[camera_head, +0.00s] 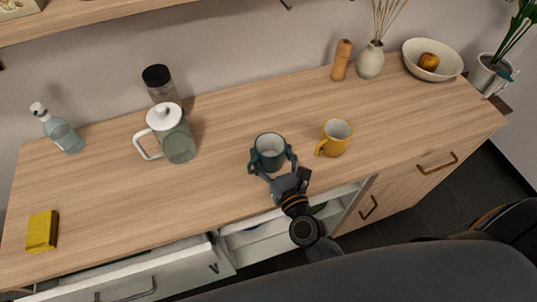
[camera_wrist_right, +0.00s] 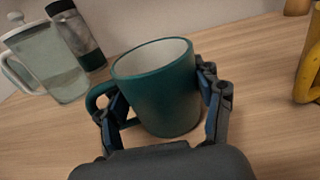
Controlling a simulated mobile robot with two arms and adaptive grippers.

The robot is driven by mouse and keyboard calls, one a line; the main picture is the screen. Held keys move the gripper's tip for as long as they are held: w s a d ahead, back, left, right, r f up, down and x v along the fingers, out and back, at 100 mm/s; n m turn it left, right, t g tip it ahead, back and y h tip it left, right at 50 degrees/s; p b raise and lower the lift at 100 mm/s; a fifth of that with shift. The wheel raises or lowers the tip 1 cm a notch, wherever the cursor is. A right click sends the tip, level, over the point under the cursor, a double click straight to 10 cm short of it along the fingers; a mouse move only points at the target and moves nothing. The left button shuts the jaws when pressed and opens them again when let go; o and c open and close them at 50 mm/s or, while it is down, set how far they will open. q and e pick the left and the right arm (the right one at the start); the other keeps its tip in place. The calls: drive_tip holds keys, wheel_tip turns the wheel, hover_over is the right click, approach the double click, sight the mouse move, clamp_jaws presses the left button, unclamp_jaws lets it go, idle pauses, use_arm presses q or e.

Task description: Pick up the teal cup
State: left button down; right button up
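The teal cup (camera_head: 269,149) stands upright on the wooden counter near its front edge, its handle toward the left. In the right wrist view the cup (camera_wrist_right: 160,90) fills the middle, with a pale inside. My right gripper (camera_head: 274,165) reaches in from the front with one finger on each side of the cup. In the wrist view the right finger lies against the cup's side and the left finger is beside the handle. I cannot tell whether the fingers press on the cup. My left gripper is not in view.
A yellow mug (camera_head: 335,139) stands close on the right. A glass pitcher (camera_head: 174,139), a dark-lidded jar (camera_head: 160,85) and a bottle (camera_head: 59,130) stand left, with a yellow box (camera_head: 42,231) at far left. An open drawer (camera_head: 255,238) lies below the counter's front edge.

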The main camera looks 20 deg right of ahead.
drive_tip(key=c, duration=0.4)
drive_tip(key=shift+r, duration=0.2)
drive_tip(key=shift+r+p, duration=0.65)
drive_tip(key=shift+p, duration=0.1)
wheel_tip(320, 180, up, 2)
drive_tip(key=shift+r+p, duration=0.2)
drive_tip(key=shift+p, duration=0.9)
drive_tip(key=s+r+p, duration=0.1)
drive_tip(key=s+r, duration=0.2)
drive_tip(key=s, duration=0.1)
drive_tip(key=s+r+p, duration=0.1)
drive_tip(key=s+r, duration=0.2)
drive_tip(key=s, duration=0.2)
drive_tip(key=s+r+p, duration=0.1)
drive_tip(key=s+r, duration=0.2)
drive_tip(key=s, duration=0.2)
